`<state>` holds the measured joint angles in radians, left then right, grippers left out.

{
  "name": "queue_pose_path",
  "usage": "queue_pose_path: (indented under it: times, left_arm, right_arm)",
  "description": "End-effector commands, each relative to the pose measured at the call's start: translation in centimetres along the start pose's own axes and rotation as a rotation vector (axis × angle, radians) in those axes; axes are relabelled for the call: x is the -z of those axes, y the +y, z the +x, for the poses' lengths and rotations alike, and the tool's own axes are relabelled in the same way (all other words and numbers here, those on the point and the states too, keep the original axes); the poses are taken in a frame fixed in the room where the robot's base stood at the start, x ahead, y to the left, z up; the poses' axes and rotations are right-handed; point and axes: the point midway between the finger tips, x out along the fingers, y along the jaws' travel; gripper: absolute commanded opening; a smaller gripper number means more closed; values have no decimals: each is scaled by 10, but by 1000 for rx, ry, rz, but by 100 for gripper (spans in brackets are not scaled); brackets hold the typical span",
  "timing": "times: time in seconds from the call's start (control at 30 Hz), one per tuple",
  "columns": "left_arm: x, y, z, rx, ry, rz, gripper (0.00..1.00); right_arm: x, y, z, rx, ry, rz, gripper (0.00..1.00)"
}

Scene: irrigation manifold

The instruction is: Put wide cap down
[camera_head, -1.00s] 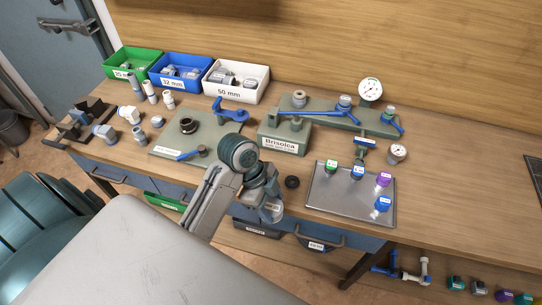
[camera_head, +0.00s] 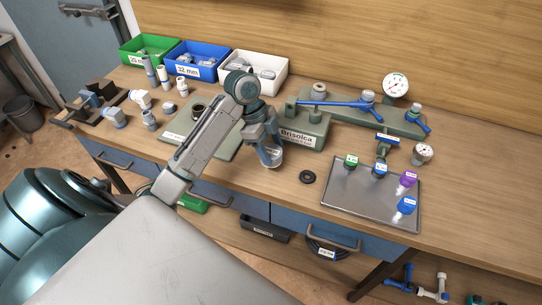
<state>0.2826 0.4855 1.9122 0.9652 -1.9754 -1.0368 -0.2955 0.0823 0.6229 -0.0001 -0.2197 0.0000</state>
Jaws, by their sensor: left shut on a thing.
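My left gripper (camera_head: 264,146) is shut on a pale grey, roundish cap (camera_head: 271,158). I take this to be the wide cap; the fingers hide part of it. It is over the bench top, in front of the Brisolca block (camera_head: 299,137) and left of a black ring (camera_head: 307,176). I cannot tell whether the cap touches the bench. My right gripper is not in view.
A metal tray (camera_head: 350,203) with green, blue and purple caps stands to the right. A green plate (camera_head: 222,150) lies behind my left arm. Green, blue and white bins (camera_head: 253,84) stand at the back. The wood around the black ring is clear.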

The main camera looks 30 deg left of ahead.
Motion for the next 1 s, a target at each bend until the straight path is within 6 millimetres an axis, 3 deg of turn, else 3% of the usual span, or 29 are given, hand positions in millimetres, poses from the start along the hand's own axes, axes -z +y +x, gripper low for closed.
queue_pose_path:
  times: [0.27,0.6,0.63,0.7,1.0]
  left_arm:
    - [-12,1,30,-3,1,-2,33]
    - [-14,1,34,-1,-1,0,33]
    - [-14,1,34,-1,-1,0,63]
    - [-14,1,34,-1,-1,0,76]
    - [-13,1,33,-1,-1,0,79]
  right_arm:
    - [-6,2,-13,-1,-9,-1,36]
    - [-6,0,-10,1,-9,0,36]
    - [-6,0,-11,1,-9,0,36]
    - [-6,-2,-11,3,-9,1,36]
    - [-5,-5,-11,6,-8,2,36]
